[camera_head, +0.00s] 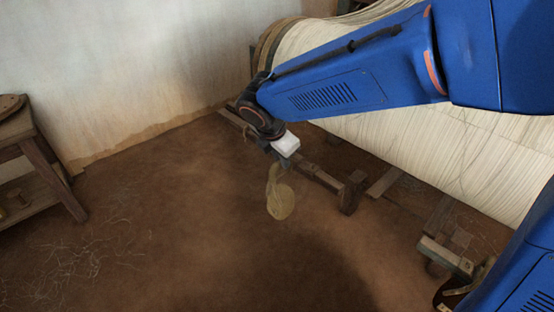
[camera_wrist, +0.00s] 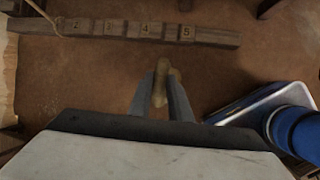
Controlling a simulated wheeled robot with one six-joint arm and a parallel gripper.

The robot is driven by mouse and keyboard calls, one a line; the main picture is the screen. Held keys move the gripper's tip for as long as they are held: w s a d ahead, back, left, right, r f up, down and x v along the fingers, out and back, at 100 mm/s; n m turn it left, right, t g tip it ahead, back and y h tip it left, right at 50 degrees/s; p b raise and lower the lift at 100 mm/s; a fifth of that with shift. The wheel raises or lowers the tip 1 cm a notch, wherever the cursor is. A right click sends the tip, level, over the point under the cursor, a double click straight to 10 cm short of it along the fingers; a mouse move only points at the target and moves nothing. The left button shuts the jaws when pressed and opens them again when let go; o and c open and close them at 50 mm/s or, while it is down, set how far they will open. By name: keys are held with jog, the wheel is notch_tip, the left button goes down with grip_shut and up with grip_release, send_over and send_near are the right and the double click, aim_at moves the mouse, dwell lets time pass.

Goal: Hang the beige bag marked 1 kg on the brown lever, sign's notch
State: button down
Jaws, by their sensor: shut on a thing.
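My gripper (camera_head: 284,161) is shut on the neck of the beige bag (camera_head: 281,202), which hangs below it over the floor. In the wrist view the bag (camera_wrist: 160,86) shows between the two fingers; its weight mark cannot be read in either view. The brown lever (camera_wrist: 215,36) lies across the top of the wrist view, ahead of the fingers and apart from the bag. Small numbered plates run along it; 3, 4 and 5 can be made out, the leftmost less clearly. In the head view the lever (camera_head: 318,175) runs behind my gripper, partly hidden. No sign is recognisable.
A cord (camera_wrist: 43,14) loops at the lever's left end. Pale warp threads (camera_head: 440,150) stretch across the right of the head view. A wooden shelf (camera_head: 38,160) stands at the left by the wall. The brown floor (camera_head: 180,240) between is mostly clear.

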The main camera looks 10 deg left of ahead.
jog(key=shift+w+d+f, duration=0.1)
jog(key=shift+w+d, duration=1.05)
jog(key=shift+w, duration=0.3)
jog(key=shift+w+d+f, duration=0.1)
jog(key=shift+w+d, duration=1)
jog(key=shift+w, duration=0.35)
jog(key=shift+w+d, duration=1.15)
jog(key=shift+w, duration=0.3)
jog(key=shift+f, duration=1.15)
jog(key=shift+f, duration=0.3)
jog(key=c, duration=1.6)
grip_release()
jog(key=shift+o, duration=0.2)
jog(key=shift+f, duration=0.1)
